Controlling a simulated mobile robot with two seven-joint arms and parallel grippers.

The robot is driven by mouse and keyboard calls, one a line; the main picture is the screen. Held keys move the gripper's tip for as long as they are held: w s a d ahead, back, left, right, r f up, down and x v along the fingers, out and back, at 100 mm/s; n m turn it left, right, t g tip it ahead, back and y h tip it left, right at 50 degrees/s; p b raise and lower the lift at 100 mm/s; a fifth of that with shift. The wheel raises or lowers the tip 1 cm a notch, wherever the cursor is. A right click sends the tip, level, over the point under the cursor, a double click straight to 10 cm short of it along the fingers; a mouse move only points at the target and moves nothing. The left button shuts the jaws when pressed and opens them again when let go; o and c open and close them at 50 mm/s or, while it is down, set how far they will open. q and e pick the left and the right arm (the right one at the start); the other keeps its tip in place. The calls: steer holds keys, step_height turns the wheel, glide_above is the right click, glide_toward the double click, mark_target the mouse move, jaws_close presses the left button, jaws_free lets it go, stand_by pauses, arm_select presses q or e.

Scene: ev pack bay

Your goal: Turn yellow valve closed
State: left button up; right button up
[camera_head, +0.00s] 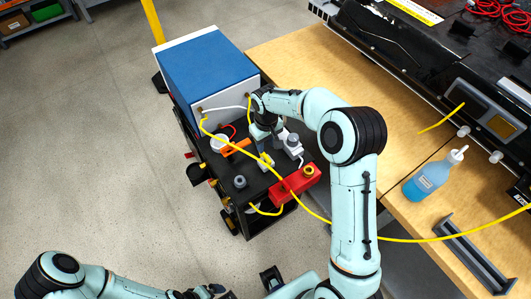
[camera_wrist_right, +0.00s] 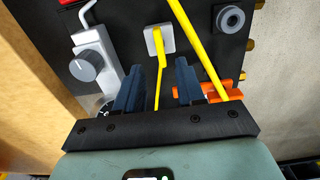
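The yellow valve has a yellow lever on a pale square base (camera_wrist_right: 168,40); it also shows on the black cart top in the head view (camera_head: 265,161). In the wrist view the lever runs down from the base into the gap between my right gripper's fingers. My right gripper (camera_wrist_right: 158,85) is open, with space visible on both sides of the lever. In the head view the right gripper (camera_head: 272,138) is above the cart and partly hidden by its own wrist. My left gripper (camera_head: 212,291) is at the bottom edge, far from the valve; its fingers are unclear.
A grey regulator with a knob (camera_wrist_right: 90,64) stands close beside the valve. A yellow cable (camera_wrist_right: 206,50) passes on the other side, near an orange tool (camera_wrist_right: 215,92). A blue box (camera_head: 205,75) and a red block (camera_head: 294,184) are on the cart.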

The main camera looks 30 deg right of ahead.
mark_target(266, 156)
step_height(266, 156, down, 7)
steer(key=shift+r, duration=0.1)
stand_by(0.3)
jaws_close()
